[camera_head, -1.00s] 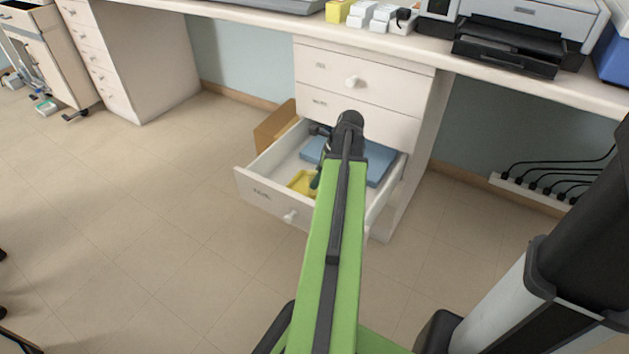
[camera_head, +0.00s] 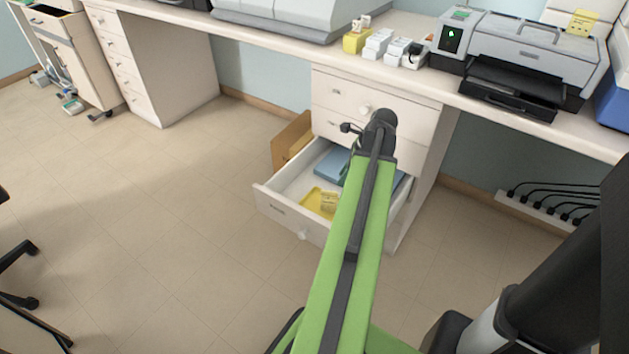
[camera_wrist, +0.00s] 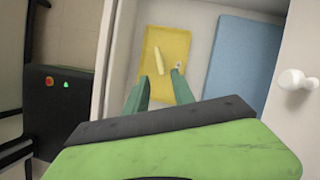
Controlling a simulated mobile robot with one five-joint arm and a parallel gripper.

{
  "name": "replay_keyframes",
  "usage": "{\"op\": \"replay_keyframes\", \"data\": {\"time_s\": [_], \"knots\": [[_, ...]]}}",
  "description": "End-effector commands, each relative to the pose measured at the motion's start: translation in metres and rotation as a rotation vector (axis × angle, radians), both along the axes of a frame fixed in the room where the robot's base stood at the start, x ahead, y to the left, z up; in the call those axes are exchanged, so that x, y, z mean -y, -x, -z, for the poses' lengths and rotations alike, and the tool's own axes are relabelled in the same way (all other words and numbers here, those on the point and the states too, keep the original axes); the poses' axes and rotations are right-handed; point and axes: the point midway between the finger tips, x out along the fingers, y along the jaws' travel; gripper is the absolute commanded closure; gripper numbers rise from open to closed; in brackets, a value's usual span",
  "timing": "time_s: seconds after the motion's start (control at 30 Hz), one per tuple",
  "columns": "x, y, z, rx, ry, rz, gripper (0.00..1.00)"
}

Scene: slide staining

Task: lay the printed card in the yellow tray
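The yellow tray (camera_head: 311,203) lies in the open drawer, near its front left. The wrist view shows the tray (camera_wrist: 153,36) from above. A narrow pale yellow piece (camera_wrist: 158,62), apparently the printed card, lies inside it; the print cannot be made out. In the head view this piece (camera_head: 328,200) shows at the tray's right part. A small pale item (camera_wrist: 178,65) shows by the right fingertip; what it is cannot be told. My gripper (camera_wrist: 162,76) is above the tray's near end, its two green fingers apart with nothing between them.
A blue flat object (camera_wrist: 248,55) lies to the right of the tray in the drawer (camera_head: 283,211). A cardboard box (camera_head: 292,140) stands on the floor left of the drawer. The counter above holds a printer (camera_head: 535,55) and small boxes (camera_head: 378,43). The floor at left is open.

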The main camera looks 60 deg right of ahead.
Motion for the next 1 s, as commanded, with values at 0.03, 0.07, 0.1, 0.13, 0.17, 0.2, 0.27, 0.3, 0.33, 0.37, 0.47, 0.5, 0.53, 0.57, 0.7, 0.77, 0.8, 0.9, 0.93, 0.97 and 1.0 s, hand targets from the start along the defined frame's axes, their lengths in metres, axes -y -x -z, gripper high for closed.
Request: {"op": "replay_keyframes", "data": {"time_s": [0.03,0.07,0.1,0.13,0.17,0.2,0.27,0.3,0.33,0.37,0.47,0.5,0.53,0.57,0.7,0.77,0.8,0.9,0.93,0.97,1.0], "knots": [[0.0,0.0,0.001,0.0,0.0,0.0,0.7],[0.0,0.0,0.001,0.0,0.0,0.0,0.7],[0.0,0.0,0.001,0.0,0.0,0.0,0.7],[-0.001,-0.001,0.001,0.0,0.001,-0.002,0.7],[-0.002,-0.003,0.001,0.0,0.003,-0.011,0.7],[-0.007,-0.01,0.002,-0.002,0.009,-0.04,0.7],[-0.021,-0.03,0.003,-0.007,0.031,-0.132,0.7],[-0.036,-0.05,0.004,-0.009,0.055,-0.228,0.7],[-0.05,-0.067,0.005,-0.013,0.075,-0.316,0.7],[-0.067,-0.085,0.006,-0.015,0.099,-0.417,0.7],[-0.134,-0.145,0.01,-0.018,0.186,-0.796,0.7],[-0.163,-0.166,0.011,-0.015,0.219,-0.948,0.7],[-0.185,-0.18,0.012,-0.014,0.244,-1.063,0.7],[-0.207,-0.193,0.013,-0.009,0.268,-1.178,0.7],[-0.316,-0.238,0.017,0.016,0.373,-1.716,0.7],[-0.363,-0.249,0.018,0.033,0.414,-1.942,0.7],[-0.393,-0.254,0.018,0.044,0.44,-2.086,0.7],[-0.455,-0.26,0.019,0.072,0.489,-2.388,0.7],[-0.469,-0.26,0.019,0.078,0.501,-2.46,0.7],[-0.482,-0.26,0.019,0.083,0.511,-2.523,0.7],[-0.495,-0.26,0.019,0.091,0.522,-2.592,0.7]]}}
